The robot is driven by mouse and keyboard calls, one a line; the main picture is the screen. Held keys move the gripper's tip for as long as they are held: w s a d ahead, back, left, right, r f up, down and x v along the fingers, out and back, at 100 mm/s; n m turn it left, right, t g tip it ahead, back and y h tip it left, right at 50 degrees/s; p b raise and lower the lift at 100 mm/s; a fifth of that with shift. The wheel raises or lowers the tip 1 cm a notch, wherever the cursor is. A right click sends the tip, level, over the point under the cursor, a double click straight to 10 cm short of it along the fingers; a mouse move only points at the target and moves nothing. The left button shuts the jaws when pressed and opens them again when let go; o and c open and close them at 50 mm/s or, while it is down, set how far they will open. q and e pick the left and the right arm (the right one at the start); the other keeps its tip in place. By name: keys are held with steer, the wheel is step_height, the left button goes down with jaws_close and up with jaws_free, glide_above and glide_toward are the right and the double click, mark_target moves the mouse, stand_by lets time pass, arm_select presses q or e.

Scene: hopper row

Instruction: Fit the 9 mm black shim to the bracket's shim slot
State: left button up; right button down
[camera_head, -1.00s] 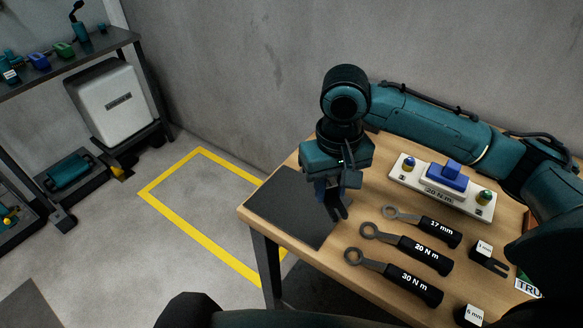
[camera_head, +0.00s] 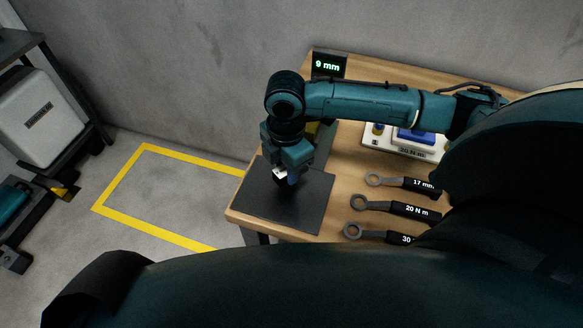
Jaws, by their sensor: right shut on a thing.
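My right gripper (camera_head: 283,176) is low over the dark mat at the table's left end. It is shut on a small piece with a white part (camera_head: 280,171) and a dark part below, which looks like a shim; its size label cannot be read. I cannot tell whether it touches the mat. A white plate (camera_head: 369,141) with a blue block (camera_head: 414,136) on it, marked 20 N m, is behind and to the right; it may be the bracket. My arm hides part of it, and no shim slot can be made out. My left gripper is not in view.
The dark mat (camera_head: 310,210) lies on the wooden table (camera_head: 345,183). Wrenches marked 17 mm (camera_head: 406,183) and 20 N m (camera_head: 402,208), and one marked 30 (camera_head: 384,236), lie to its right. A display (camera_head: 328,66) reads 9 mm. A yellow floor outline (camera_head: 120,175) is at left.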

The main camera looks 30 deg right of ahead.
steer(key=n, duration=0.2)
steer(key=f+n, duration=0.1)
steer(key=n, duration=0.1)
steer(key=d+f+n, duration=0.1)
steer(key=n, duration=0.2)
steer(key=shift+s+f+p, duration=0.2)
steer(key=shift+p, duration=0.2)
steer(key=shift+r+p, duration=0.2)
steer(key=shift+p, duration=0.35)
steer(key=shift+w+d+f, duration=0.15)
steer(key=shift+d+f, duration=0.05)
steer(key=shift+w+d, duration=1.7)
steer(key=shift+d, duration=0.3)
steer(key=shift+w+d+p, duration=0.1)
steer(key=shift+w+p, duration=0.05)
steer(key=shift+p, duration=0.2)
steer(key=shift+w+d, duration=0.1)
steer(key=shift+w, duration=0.05)
steer(key=shift+w+d, duration=0.7)
steer(key=shift+d, duration=0.2)
